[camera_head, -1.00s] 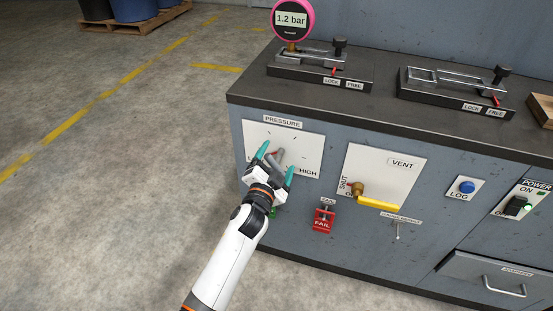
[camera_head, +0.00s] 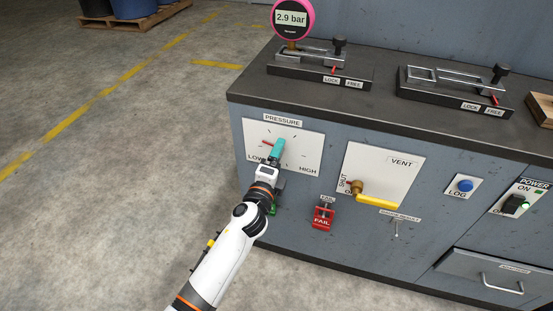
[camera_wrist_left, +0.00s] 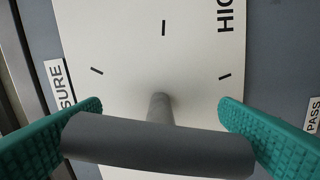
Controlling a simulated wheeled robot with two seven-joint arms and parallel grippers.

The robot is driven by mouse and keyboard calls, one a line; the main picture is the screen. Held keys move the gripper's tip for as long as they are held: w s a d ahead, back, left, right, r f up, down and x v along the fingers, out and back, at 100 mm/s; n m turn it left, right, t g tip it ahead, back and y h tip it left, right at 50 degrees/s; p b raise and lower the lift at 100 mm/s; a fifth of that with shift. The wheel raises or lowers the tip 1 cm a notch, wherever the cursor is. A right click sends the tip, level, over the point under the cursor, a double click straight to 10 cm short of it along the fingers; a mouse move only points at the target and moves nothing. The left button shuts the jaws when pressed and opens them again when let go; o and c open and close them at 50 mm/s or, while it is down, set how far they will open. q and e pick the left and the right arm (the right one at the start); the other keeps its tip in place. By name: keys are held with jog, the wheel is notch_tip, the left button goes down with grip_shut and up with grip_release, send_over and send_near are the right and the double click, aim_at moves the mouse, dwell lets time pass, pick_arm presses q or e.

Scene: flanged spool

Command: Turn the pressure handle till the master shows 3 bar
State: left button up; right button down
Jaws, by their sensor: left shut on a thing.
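The pressure handle is a grey bar on a short stem in front of a white dial plate (camera_head: 303,145) marked LOW and HIGH. In the left wrist view the handle (camera_wrist_left: 160,147) lies crosswise between the teal fingers of my left gripper (camera_wrist_left: 155,140), which is shut on its two ends. In the head view my left gripper (camera_head: 277,150) is at the dial and hides most of the handle. The master gauge (camera_head: 291,18), round with a pink rim, reads 2.9 bar. My right gripper is not in view.
Right of the dial is the vent plate with a yellow lever (camera_head: 380,202). A red FAIL tag holder (camera_head: 323,216), a blue LOG button (camera_head: 467,186) and a power switch (camera_head: 515,205) are on the same front panel. Two clamp fixtures stand on the bench top (camera_head: 385,108).

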pick_arm(q)
jog(key=shift+f+m, duration=0.1)
jog(key=shift+m, duration=0.6)
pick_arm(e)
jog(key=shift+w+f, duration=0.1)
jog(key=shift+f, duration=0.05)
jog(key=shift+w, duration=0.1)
pick_arm(q)
jog(key=o, duration=0.8)
jog(key=shift+o, duration=0.2)
jog(key=shift+s+a, duration=0.1)
jog(key=shift+s, duration=0.1)
jog(key=p+v, duration=0.1)
jog(key=v, duration=1)
jog(key=shift+s, duration=0.3)
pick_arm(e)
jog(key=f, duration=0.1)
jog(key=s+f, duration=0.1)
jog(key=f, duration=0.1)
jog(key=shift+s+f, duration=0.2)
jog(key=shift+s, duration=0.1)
pick_arm(q)
jog(key=shift+a, duration=0.1)
